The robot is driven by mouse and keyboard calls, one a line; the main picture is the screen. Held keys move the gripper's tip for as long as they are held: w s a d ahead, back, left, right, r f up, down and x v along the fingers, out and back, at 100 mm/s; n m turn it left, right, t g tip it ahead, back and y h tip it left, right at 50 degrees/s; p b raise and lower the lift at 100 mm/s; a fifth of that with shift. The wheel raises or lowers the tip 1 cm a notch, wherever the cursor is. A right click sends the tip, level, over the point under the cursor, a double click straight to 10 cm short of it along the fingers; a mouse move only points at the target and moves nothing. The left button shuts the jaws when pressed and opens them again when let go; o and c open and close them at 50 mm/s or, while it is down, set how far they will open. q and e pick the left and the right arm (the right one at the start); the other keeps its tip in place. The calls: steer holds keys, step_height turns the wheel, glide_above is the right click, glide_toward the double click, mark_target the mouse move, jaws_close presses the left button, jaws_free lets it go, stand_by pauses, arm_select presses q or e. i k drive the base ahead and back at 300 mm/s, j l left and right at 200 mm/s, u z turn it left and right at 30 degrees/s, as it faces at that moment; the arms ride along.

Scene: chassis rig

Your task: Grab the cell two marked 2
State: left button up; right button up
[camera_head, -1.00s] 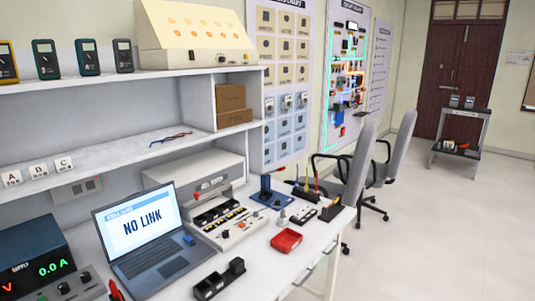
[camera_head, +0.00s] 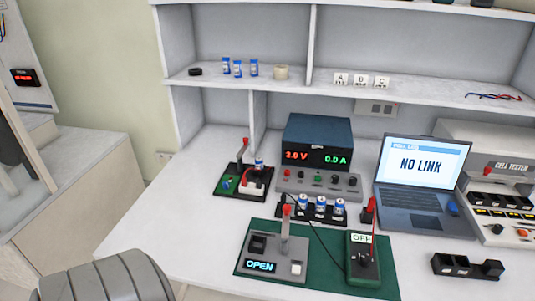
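Three blue-and-white cells stand upright in a black holder (camera_head: 318,218) on the desk: a left one (camera_head: 304,203), a middle one (camera_head: 321,207) and a right one (camera_head: 338,208). Each seems to carry a mark, but the digits are too small to read, so I cannot tell which is cell two. Three small blue-and-white cylinders (camera_head: 238,69) stand on the shelf. Another blue-and-white cylinder (camera_head: 259,164) sits on a dark switch board (camera_head: 229,186). Neither of my grippers is in view.
A green mat (camera_head: 277,233) with an "OPEN" switch unit (camera_head: 261,266) and an "OFF" meter (camera_head: 362,262) lies in front of the holder. A power supply (camera_head: 317,143) stands behind it, a laptop (camera_head: 411,222) to the right. Bare desk (camera_head: 185,225) lies left. A grey ribbed form (camera_head: 108,277) fills the lower left.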

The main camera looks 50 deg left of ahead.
mark_target(303, 199)
steer(key=u, duration=1.2)
